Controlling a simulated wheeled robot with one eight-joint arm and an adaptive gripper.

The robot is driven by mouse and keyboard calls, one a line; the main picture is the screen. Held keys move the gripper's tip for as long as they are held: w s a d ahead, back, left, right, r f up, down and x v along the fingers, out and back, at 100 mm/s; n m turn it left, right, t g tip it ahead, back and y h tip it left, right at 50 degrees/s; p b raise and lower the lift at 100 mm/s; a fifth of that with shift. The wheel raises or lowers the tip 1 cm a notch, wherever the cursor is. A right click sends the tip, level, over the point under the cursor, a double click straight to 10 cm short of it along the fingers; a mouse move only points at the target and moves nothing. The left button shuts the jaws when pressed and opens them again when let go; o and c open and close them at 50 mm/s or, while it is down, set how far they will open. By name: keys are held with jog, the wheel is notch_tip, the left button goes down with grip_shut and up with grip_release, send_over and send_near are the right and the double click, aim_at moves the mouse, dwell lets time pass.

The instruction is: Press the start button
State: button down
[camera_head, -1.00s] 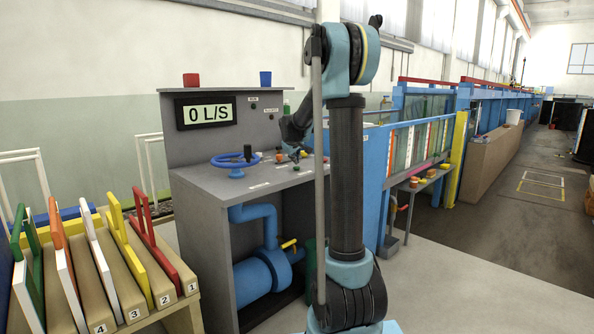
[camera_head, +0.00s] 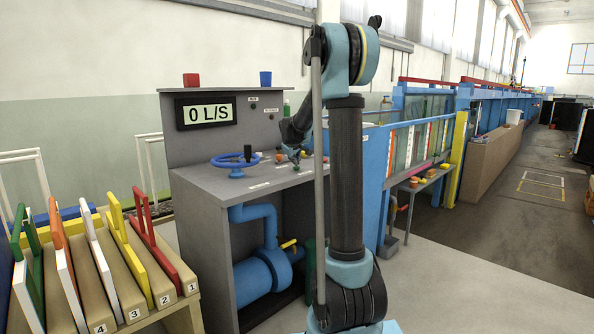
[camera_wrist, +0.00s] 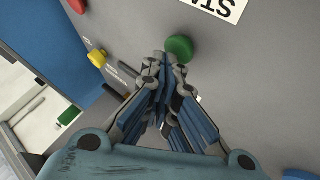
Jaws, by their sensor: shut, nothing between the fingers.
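The green start button (camera_wrist: 179,48) is a round green knob on the grey console top in the wrist view. A white label (camera_wrist: 226,8) beside it is cut off and reads upside down, starting with "STA". My gripper (camera_wrist: 161,60) is shut and empty, its fingertips just beside the green button; I cannot tell whether they touch it. In the head view my gripper (camera_head: 293,153) is low over the right part of the console (camera_head: 225,185).
A yellow knob (camera_wrist: 97,58) and a red knob (camera_wrist: 77,6) sit left of the fingers. A blue handwheel (camera_head: 235,160) stands on the console, under a display (camera_head: 206,113) reading 0 L/S.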

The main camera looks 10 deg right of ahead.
aim_at(295, 167)
jog(key=shift+f, duration=0.25)
dwell(0.3)
jog(key=shift+r, duration=0.95)
notch_tip(295, 167, up, 6)
dwell(0.7)
jog(key=shift+s, duration=0.1)
